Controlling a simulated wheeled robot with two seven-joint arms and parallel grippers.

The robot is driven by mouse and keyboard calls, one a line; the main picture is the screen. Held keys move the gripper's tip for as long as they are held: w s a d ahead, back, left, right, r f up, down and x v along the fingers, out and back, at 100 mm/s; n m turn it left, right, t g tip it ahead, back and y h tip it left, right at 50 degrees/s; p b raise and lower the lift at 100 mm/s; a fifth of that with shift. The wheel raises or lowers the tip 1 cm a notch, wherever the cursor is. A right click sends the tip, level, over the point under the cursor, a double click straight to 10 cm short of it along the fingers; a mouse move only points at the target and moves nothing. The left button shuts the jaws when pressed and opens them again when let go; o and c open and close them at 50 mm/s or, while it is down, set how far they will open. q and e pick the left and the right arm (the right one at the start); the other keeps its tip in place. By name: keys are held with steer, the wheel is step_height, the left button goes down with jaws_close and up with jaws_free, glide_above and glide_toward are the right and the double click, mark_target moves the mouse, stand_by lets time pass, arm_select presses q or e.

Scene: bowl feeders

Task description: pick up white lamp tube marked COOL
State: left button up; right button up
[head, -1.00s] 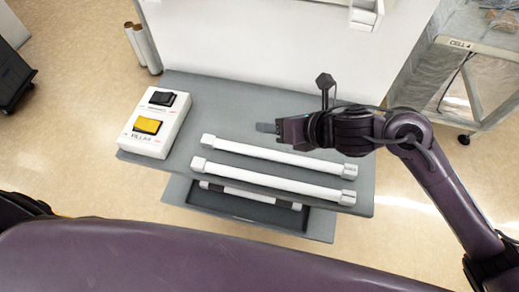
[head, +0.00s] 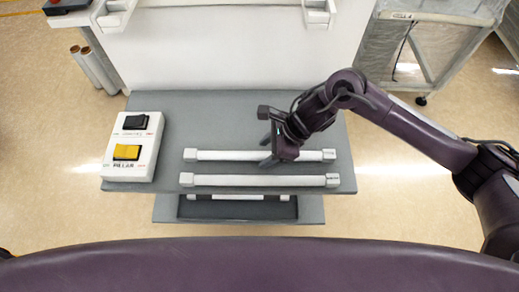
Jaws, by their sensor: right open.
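Two white lamp tubes with capped ends lie left to right on the grey bench, the rear tube (head: 225,155) and the front tube (head: 235,180). Small dark print shows on their right end caps, but I cannot read which says COOL. A third white tube (head: 236,196) shows partly in a lower tray (head: 300,212) under the bench's front edge. My right gripper (head: 267,150) is open and points down at the rear tube, right of its middle. Its fingers hide a short piece of that tube; contact cannot be told. My left gripper is not in view.
A white switch box (head: 148,150) with black and yellow rockers stands at the left of the bench (head: 200,115). A white panel (head: 235,50) rises behind. A wrapped cart (head: 430,55) stands at back right. The bench behind the tubes is mostly clear.

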steer(key=shift+a+f, duration=0.3)
steer(key=shift+f, duration=0.05)
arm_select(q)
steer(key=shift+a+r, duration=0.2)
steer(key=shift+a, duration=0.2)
arm_select(e)
steer(key=shift+f, duration=0.25)
jaws_close()
steer(key=shift+r, duration=0.1)
